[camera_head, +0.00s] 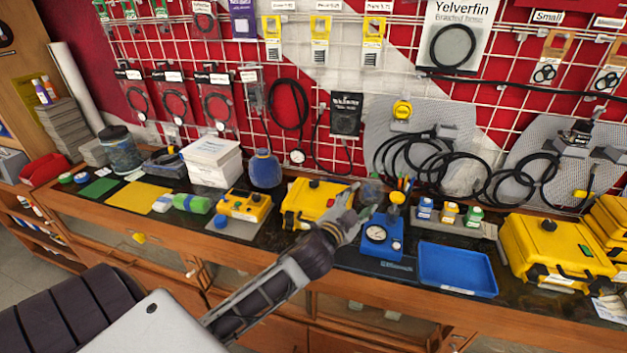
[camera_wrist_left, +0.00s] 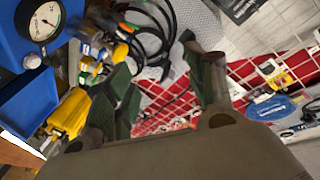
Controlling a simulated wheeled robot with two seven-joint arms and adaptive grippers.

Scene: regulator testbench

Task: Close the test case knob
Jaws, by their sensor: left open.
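A yellow case (camera_head: 312,203) with a dark knob (camera_head: 314,184) on top sits on the bench, left of my left gripper. A larger yellow case (camera_head: 558,252) with a black knob (camera_head: 548,225) stands at the right end. I cannot tell which is the test case, nor whether either knob is open or closed. My left gripper (camera_head: 361,203) is open and empty, over the bench between the first case and the blue gauge unit (camera_head: 384,236). Its spread fingers (camera_wrist_left: 168,85) show in the left wrist view. My right gripper is out of view.
The blue gauge unit also shows in the left wrist view (camera_wrist_left: 45,22). A blue tray (camera_head: 457,269) lies right of it. A small yellow box (camera_head: 244,205) and a blue round bottle (camera_head: 264,168) stand to the left. Black hoses (camera_head: 425,165) hang behind.

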